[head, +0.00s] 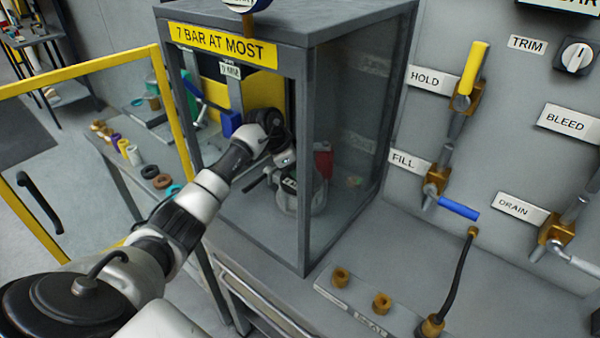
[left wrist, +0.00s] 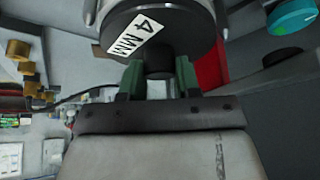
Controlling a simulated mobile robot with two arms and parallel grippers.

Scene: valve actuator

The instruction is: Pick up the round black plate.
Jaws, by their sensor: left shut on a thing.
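The round black plate (left wrist: 188,24) shows in the left wrist view with a white "4 MM" label and a short black knob at its middle. My left gripper (left wrist: 158,76) has its green fingers on either side of the knob and is shut on it. The plate lies against a grey metal body with posts at its sides; I cannot tell whether they touch. In the head view my left arm reaches through the open front of the cabinet, with the gripper (head: 284,160) at the grey actuator (head: 312,196). My right gripper is not in view.
The cabinet's frame post (head: 306,160) and side panel stand close right of my arm. Its yellow-framed door (head: 80,82) is swung open at left. Several small rings lie on the side bench (head: 118,165). Valves and brass fittings (head: 381,302) are at right.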

